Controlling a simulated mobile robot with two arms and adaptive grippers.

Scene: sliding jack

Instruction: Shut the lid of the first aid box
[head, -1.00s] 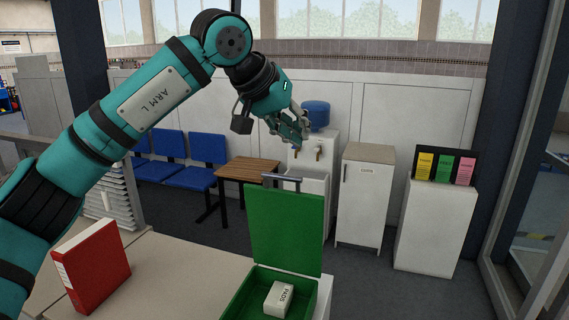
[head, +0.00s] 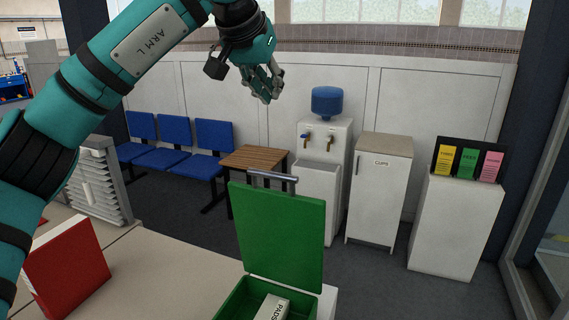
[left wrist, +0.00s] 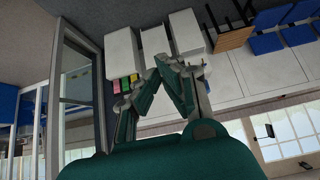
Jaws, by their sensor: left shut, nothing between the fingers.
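The green first aid box (head: 236,301) stands on the pale counter, cut off by the bottom edge of the head view. Its green lid (head: 282,232) stands open, upright at the back, with a grey bar handle (head: 272,177) along its top edge. A white packet marked PADS (head: 272,307) lies inside the box. My left gripper (head: 266,97) is high above and behind the lid, well apart from it, shut and empty. In the left wrist view its fingertips (left wrist: 163,66) come together with nothing between them. The box does not show in that view. My right gripper is not in view.
A red binder (head: 67,270) stands on the counter (head: 150,275) left of the box, with bare counter between them. Beyond are a wooden table (head: 254,158), blue chairs (head: 165,145), a water cooler (head: 325,165) and a white cabinet (head: 378,190).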

